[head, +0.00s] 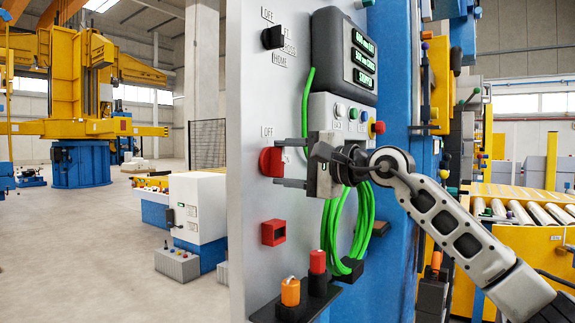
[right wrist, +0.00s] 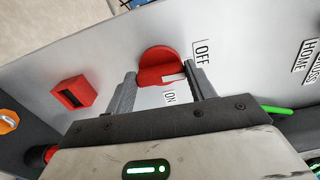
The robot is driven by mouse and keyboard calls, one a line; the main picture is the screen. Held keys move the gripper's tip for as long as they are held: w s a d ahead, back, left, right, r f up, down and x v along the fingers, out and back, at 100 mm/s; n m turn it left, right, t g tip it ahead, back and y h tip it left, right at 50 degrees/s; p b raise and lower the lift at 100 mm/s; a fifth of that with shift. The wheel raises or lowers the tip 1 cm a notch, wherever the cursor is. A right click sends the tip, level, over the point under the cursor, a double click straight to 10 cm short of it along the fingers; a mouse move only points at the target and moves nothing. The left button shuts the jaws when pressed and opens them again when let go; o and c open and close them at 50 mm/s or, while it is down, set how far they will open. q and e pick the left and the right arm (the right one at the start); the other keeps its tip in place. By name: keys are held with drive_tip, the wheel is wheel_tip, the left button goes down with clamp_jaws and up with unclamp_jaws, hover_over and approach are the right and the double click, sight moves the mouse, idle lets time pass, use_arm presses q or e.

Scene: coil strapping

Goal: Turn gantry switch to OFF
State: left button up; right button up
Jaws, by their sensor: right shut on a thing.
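The gantry switch is a red rotary knob (head: 267,161) on the grey panel, with an OFF label (head: 267,132) above it in the head view. My right gripper (head: 282,162) is at the panel with one finger above the knob and one below. In the right wrist view the red knob (right wrist: 160,62) sits between the two fingers (right wrist: 160,90), and the gripper is shut on it. A white mark on the knob lies between the OFF label (right wrist: 202,52) and the ON label (right wrist: 169,97). My left gripper is not in view.
A black selector (head: 273,37) marked OFF, CROSS and HOME is higher on the panel. A red square block (head: 273,232) is below the knob. A green cable coil (head: 345,225) hangs close to my wrist.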

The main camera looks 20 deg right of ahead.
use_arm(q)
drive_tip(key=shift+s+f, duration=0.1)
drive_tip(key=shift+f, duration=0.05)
use_arm(e)
drive_tip(key=shift+n, duration=0.4)
drive_tip(key=o, duration=1)
drive_tip(key=shift+s+d, duration=0.2)
use_arm(q)
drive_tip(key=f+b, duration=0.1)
drive_tip(key=b, duration=0.3)
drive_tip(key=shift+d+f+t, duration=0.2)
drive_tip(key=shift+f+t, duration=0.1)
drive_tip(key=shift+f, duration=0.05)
use_arm(e)
drive_tip(key=v, duration=1.5)
drive_tip(key=shift+s+d, duration=0.1)
drive_tip(key=shift+s, duration=0.1)
